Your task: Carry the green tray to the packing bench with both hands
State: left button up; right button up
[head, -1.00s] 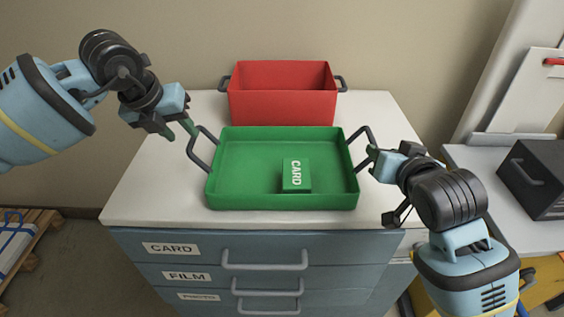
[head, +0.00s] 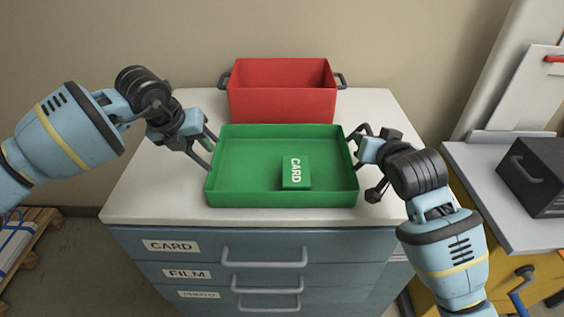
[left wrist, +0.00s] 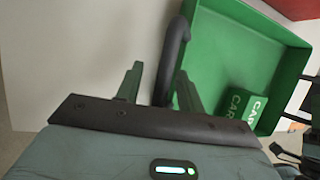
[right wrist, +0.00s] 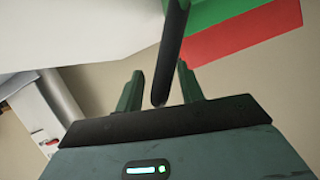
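The green tray (head: 283,199) sits on the white top of a drawer cabinet, with a green CARD box (head: 295,172) inside it. A dark loop handle stands on each side. My left gripper (head: 207,143) is at the left handle; in the left wrist view its open fingers (left wrist: 160,88) stand either side of the handle bar (left wrist: 173,60). My right gripper (head: 361,150) is at the right handle; in the right wrist view its open fingers (right wrist: 160,86) have the bar (right wrist: 171,50) between them, with gaps showing. Which surface is the packing bench, I cannot tell.
A red bin (head: 282,92) stands close behind the tray, against the wall. A grey-topped bench (head: 475,170) with a dark box (head: 535,175) is at the right. The drawer cabinet (head: 265,225) has protruding drawer handles. A pallet (head: 30,245) lies on the floor at the left.

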pick_arm(q)
grip_shut()
pick_arm(e)
grip_shut()
pick_arm(q)
jog(key=shift+r, duration=0.15)
pick_arm(e)
jog(key=shift+r, duration=0.1)
